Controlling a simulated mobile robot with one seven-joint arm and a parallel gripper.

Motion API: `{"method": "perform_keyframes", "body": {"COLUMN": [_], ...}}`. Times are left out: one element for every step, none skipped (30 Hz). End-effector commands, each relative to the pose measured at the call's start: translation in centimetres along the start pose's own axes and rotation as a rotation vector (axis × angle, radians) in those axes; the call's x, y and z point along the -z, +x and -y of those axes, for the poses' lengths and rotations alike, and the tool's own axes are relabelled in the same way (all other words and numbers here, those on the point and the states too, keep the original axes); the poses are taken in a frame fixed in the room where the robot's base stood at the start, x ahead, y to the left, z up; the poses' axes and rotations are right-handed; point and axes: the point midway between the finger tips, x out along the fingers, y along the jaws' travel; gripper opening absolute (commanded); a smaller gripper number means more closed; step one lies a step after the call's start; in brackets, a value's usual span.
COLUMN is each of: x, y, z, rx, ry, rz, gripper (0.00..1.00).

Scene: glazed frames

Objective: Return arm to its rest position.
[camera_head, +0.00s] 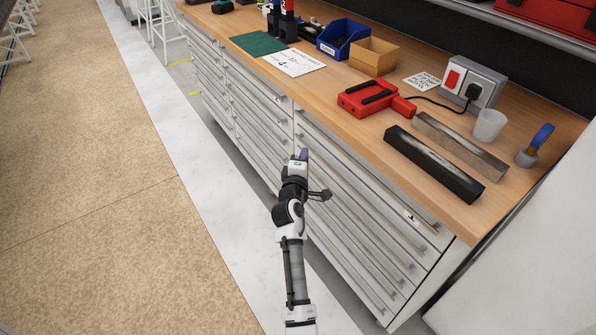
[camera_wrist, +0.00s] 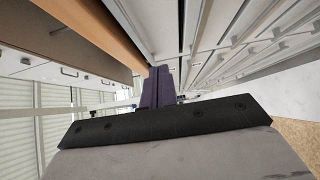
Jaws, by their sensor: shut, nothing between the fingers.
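My gripper (camera_head: 304,155) is at the end of my arm, which reaches up the middle of the head view, in front of the drawer fronts of the workbench. The gripper shows in the wrist view (camera_wrist: 160,88) as two dark purple fingers close together. It is shut and empty. The bench's wooden top (camera_head: 340,112) lies to the right of the gripper in the head view. In the wrist view the wooden edge (camera_wrist: 95,30) runs along the upper left, and drawers fill the right side.
On the bench are a red device (camera_head: 365,98), a dark bar (camera_head: 432,165), a grey bar (camera_head: 460,145), a white cup (camera_head: 489,125), a blue bin (camera_head: 342,38) and a cardboard box (camera_head: 374,56). Drawers (camera_head: 340,190) line its front. The floor (camera_head: 90,190) at left is clear.

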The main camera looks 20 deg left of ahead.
Motion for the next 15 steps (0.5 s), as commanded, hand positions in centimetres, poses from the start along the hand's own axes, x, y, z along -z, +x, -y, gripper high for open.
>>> {"method": "perform_keyframes", "body": {"x": [0.0, 0.0, 0.0, 0.1, 0.1, 0.1, 0.1, 0.1, 0.1, 0.0, 0.0, 0.0, 0.0, 0.0, 0.0], "y": [-1.2, -1.7, -2.4, -2.8, -3.3, -3.7, -4.0, -4.3, -4.6, -4.7, -4.8, -5.0, -5.0, -5.0, -5.1], "z": [0.3, 0.3, 0.2, 0.2, 0.2, 0.2, 0.2, 0.1, 0.1, 0.1, 0.1, 0.0, 0.0, 0.0, 0.0], "rx": [0.000, 0.001, 0.001, 0.001, 0.001, 0.000, 0.001, 0.000, 0.001, 0.001, 0.001, 0.000, 0.000, 0.000, 0.000], "ry": [0.000, 0.000, 0.001, 0.001, 0.001, 0.001, 0.000, 0.000, 0.000, -0.001, -0.001, 0.000, -0.001, -0.001, -0.001], "rz": [-0.001, -0.001, -0.001, -0.001, -0.002, -0.002, -0.002, -0.001, -0.001, -0.001, -0.001, -0.001, -0.001, -0.001, -0.001], "gripper": [0.00, 0.00, 0.00, 0.00, 0.00, 0.00, 0.00, 0.00, 0.00, 0.00, 0.00, 0.00, 0.00, 0.00, 0.00]}}
